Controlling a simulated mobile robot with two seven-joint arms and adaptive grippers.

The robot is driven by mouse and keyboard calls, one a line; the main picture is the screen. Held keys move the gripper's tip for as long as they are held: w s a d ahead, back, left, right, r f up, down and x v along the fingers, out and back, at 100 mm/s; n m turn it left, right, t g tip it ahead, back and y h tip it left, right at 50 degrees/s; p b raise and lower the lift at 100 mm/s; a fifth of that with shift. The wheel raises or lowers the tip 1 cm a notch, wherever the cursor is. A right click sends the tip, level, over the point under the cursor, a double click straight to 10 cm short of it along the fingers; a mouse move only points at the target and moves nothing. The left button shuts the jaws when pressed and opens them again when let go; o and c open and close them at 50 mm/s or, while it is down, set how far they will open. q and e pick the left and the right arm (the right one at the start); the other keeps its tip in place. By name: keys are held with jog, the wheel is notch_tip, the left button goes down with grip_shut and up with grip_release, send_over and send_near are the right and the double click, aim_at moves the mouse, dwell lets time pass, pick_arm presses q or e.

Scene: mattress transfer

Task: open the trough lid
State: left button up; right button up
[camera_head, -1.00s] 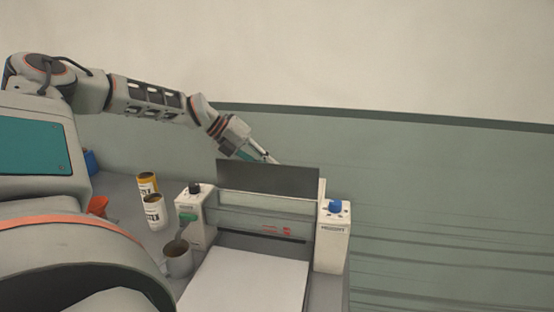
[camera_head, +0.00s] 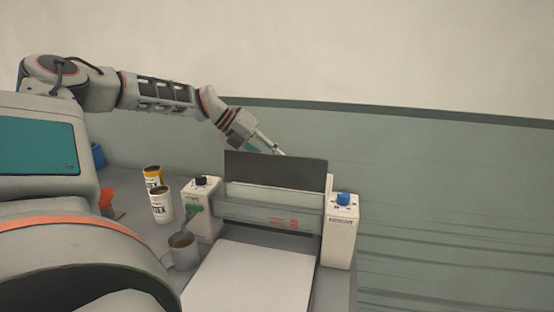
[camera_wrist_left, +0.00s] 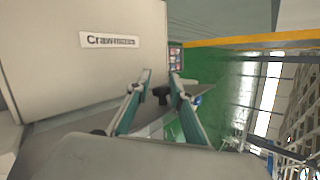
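The trough lid appears to be the dark flat panel (camera_head: 276,171) standing upright along the back of the white machine (camera_head: 340,240) in the head view. Below it is a pale, partly see-through trough front (camera_head: 265,214). My left gripper (camera_head: 279,153) is behind the panel, its fingertips near the top edge; contact cannot be told. In the left wrist view the two fingers (camera_wrist_left: 161,73) are apart, with a small black knob-like part (camera_wrist_left: 161,95) seen between them. A large pale housing with a label (camera_wrist_left: 110,40) is beside them. My right gripper is not in view.
Two cans (camera_head: 160,204) and an orange item (camera_head: 106,199) are farther left. A white sheet (camera_head: 250,280) lies in front. The floor at right is clear.

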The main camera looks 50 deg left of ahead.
aim_at(244, 157)
pick_arm(q)
jog(key=shift+o, duration=0.4)
jog(key=shift+a+f, duration=0.2)
jog(key=shift+f, duration=0.1)
jog(key=shift+d+r, duration=0.15)
jog(key=shift+r, duration=0.05)
jog(key=shift+s+r, duration=0.15)
jog(key=shift+r, duration=0.15)
jog(key=v, duration=1.1)
jog(key=shift+s+a, duration=0.2)
jog(key=shift+a, duration=0.2)
jog(key=shift+d+f, duration=0.1)
jog(key=shift+f, duration=0.05)
